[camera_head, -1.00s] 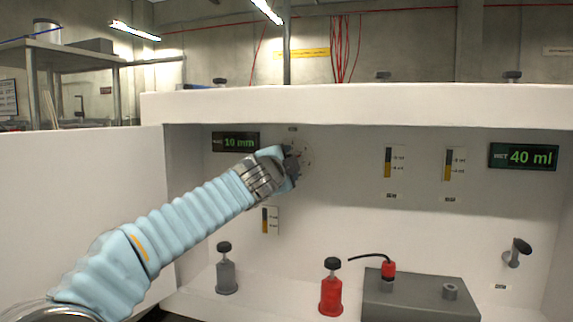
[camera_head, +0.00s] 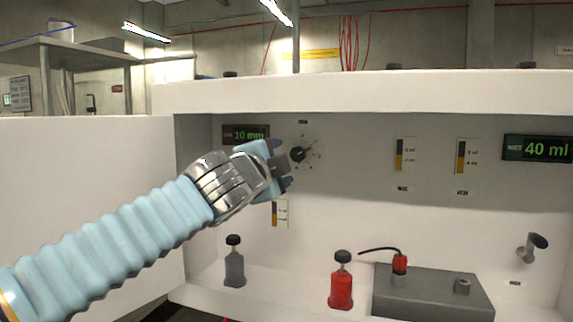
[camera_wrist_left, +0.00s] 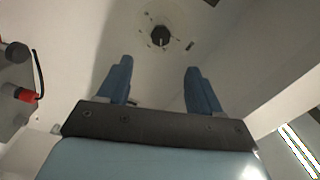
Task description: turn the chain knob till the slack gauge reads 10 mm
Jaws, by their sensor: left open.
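The chain knob (camera_head: 297,154) is a small black knob on a round dial with marks on the back wall. In the left wrist view the knob (camera_wrist_left: 160,36) sits beyond and between my fingertips, apart from them. My left gripper (camera_head: 284,168) is open and empty, just left of and in front of the dial. In the left wrist view its two blue fingers (camera_wrist_left: 158,78) are spread wide. A dark display (camera_head: 246,134) left of the dial shows 10 mm in green, its left part dim. My right gripper is not in view.
Two level gauges (camera_head: 404,154) and a 40 ml display (camera_head: 538,149) are on the wall to the right. A grey bottle (camera_head: 234,264), a red bottle (camera_head: 341,284) and a grey block (camera_head: 432,294) with a red-capped fitting stand on the shelf below.

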